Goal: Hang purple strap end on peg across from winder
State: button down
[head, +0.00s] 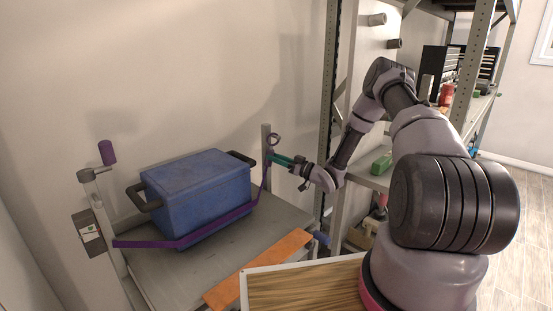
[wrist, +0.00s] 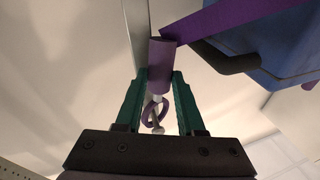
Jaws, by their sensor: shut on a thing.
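The purple strap (head: 190,240) runs from the left post, passes low across the front of the blue box (head: 200,190), and rises to my gripper (head: 280,160). In the wrist view, my gripper (wrist: 158,85) has its green fingers closed on the purple sleeve of the strap end (wrist: 160,62). The ring (wrist: 155,112) of the strap end shows below the sleeve there; in the head view the ring (head: 273,139) stands above the fingers, close to the right post (head: 265,142). A pale rod shows by the ring; I cannot tell whether it passes through. The winder (head: 90,175) with its purple crank knob is at left.
The box stands on a grey rack deck (head: 180,270). An orange strip (head: 258,268) lies along its front right. A metal shelf upright (head: 328,130) stands close right of my wrist, with loaded shelves behind my arm. A wood-topped surface (head: 300,285) is in front.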

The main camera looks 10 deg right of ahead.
dwell(0.4)
jog(key=shift+c, duration=2.2)
grip_release()
jog(key=shift+d, duration=0.1)
